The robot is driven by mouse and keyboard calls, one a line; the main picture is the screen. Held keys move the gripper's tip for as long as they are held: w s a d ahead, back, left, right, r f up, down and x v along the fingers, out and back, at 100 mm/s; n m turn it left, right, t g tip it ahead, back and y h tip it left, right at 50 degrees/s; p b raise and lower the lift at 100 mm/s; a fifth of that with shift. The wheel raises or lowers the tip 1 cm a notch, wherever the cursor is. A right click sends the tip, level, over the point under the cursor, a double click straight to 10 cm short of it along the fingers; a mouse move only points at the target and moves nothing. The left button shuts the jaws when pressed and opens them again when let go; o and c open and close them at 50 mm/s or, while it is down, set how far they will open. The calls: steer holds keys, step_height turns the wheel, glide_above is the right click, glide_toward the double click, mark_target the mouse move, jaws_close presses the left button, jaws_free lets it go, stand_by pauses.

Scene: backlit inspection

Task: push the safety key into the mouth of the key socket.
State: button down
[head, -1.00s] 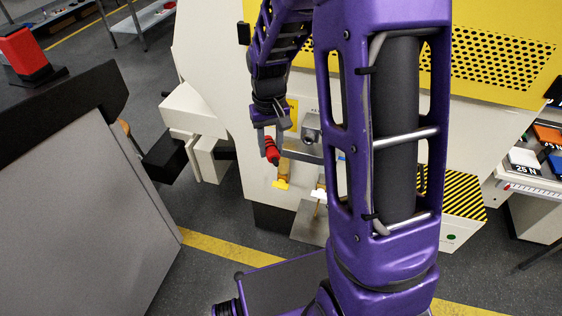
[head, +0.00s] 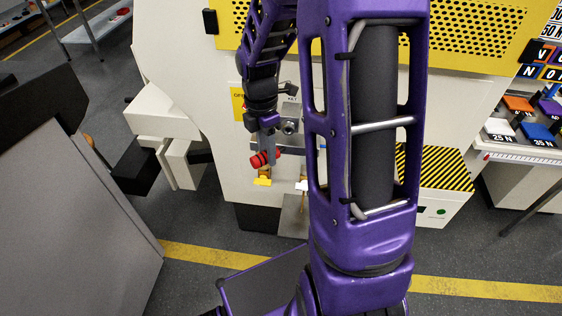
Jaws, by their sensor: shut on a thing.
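The safety key (head: 261,159) is red with dark bands and lies nearly level in my gripper (head: 268,153). My gripper hangs down in front of the cream machine and is shut on the key. The key socket (head: 290,126) is a grey metal fitting on the machine's front, just right of my gripper and higher in the picture than the key. The key appears apart from the socket, but I cannot tell the depth between them. The key's far end and the inside of the socket's mouth are too small or hidden to make out.
A yellow tag (head: 263,181) sits just below the key. A grey shelf or plate (head: 293,216) lies lower on the machine. A black-and-yellow striped guard (head: 435,168) is at right, and a grey cabinet (head: 70,220) at left. My own arm hides part of the machine.

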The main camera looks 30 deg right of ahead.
steer(key=n, duration=0.2)
steer(key=s+d+f+n, duration=0.1)
steer(key=n, duration=0.1)
steer(key=shift+d+f+b, duration=0.1)
steer(key=shift+d+b, duration=0.1)
steer(key=shift+b, duration=0.2)
steer(key=n, duration=0.2)
steer(key=d+n, duration=0.1)
steer(key=s+n+h, duration=0.1)
steer(key=n, duration=0.1)
steer(key=shift+d+f+n+b, duration=0.2)
steer(key=shift+f+n+b, duration=0.1)
steer(key=shift+f+b, duration=0.1)
steer(key=shift+w+r+p, duration=0.1)
steer(key=shift+r+p, duration=0.05)
steer(key=shift+p, duration=0.5)
steer(key=shift+w+d+p, duration=0.3)
steer(key=shift+w+d, duration=0.25)
steer(key=shift+w, duration=0.25)
steer(key=shift+w+d+p, duration=0.3)
steer(key=shift+w+d, duration=0.25)
steer(key=shift+w, duration=0.2)
steer(key=shift+w+d+p, duration=0.3)
steer(key=shift+w+d, duration=0.25)
steer(key=shift+w, duration=0.25)
steer(key=shift+w, duration=0.1)
